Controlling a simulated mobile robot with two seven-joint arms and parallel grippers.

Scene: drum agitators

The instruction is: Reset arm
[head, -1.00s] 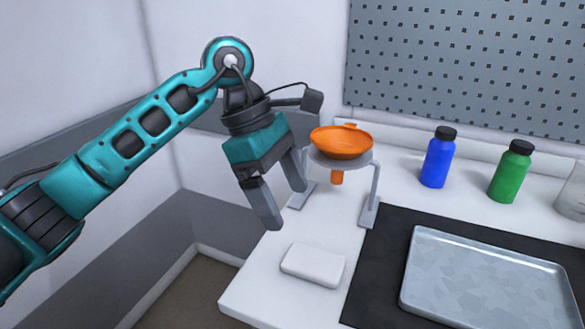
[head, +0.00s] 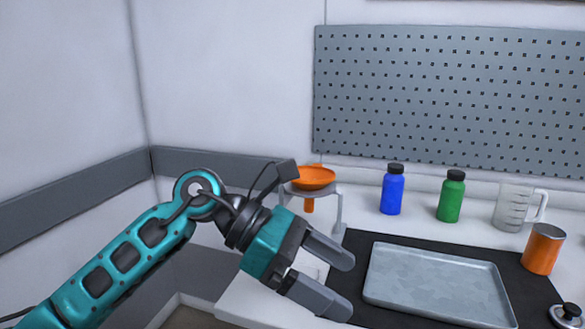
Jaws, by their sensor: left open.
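My left gripper (head: 346,284) is open and empty. Its teal and black arm comes in from the lower left. The two grey fingers point to the lower right, above the front left part of the counter and the black mat. The fingers are apart with nothing between them. Behind the gripper, an orange funnel (head: 314,178) sits in a grey stand (head: 338,212). The gripper's wrist partly hides the stand. My right gripper is not in view.
A metal tray (head: 436,286) lies on a black mat (head: 374,239). Behind it stand a blue bottle (head: 392,194), a green bottle (head: 451,200) and a clear measuring jug (head: 512,208). An orange cylinder (head: 543,250) stands at the right. A pegboard (head: 450,95) hangs on the back wall.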

